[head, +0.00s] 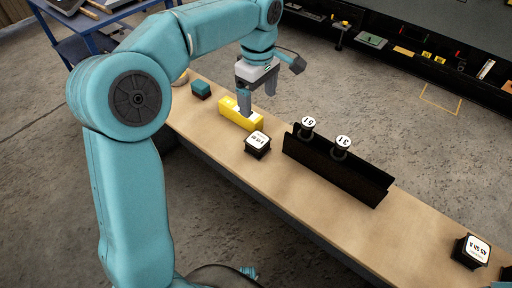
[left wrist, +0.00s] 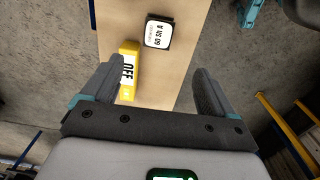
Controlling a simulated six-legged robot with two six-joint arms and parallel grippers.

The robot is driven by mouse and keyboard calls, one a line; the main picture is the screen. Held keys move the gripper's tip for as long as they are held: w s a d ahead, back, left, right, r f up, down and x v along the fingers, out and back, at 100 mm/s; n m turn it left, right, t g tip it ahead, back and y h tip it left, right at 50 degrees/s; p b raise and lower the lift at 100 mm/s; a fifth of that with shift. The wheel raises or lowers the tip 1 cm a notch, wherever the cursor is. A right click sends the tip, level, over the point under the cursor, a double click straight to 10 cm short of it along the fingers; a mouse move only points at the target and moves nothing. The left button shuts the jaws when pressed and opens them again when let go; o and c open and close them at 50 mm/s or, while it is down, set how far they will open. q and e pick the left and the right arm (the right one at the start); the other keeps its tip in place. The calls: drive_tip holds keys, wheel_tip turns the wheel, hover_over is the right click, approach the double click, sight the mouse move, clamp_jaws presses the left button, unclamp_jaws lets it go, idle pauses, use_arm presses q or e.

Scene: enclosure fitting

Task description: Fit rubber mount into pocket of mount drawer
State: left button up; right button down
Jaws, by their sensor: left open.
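A black squarish block with a white label reading 60 Sh A, which looks like a rubber mount (head: 257,144), sits on the bench near its middle; it also shows in the left wrist view (left wrist: 158,32). A similar block labelled 45 Sh A (head: 471,251) sits at the bench's right end. I cannot make out a mount drawer or pocket for certain. My left gripper (head: 257,103) is open and empty, above a yellow block (head: 240,119) marked OFF. In the left wrist view, the yellow block (left wrist: 129,72) shows nearer the left finger, the labelled block beyond the fingertips.
A black channel-shaped rack (head: 335,171) with two round white-topped pieces (head: 343,142) stands right of the 60 Sh A block. A small dark teal block (head: 201,90) is at the bench's far end. The bench (head: 415,228) is bare between rack and right-hand block.

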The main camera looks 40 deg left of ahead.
use_arm(q)
drive_tip(key=b, duration=0.3)
hover_over(258, 140)
wheel_tip(258, 140, down, 11)
drive_tip(key=shift+f, duration=0.1)
wheel_tip(258, 140, down, 6)
drive_tip(key=shift+a+f+b, duration=0.1)
drive_tip(key=shift+b, duration=0.55)
drive_tip(key=shift+r, duration=0.2)
drive_tip(key=c, duration=1.4)
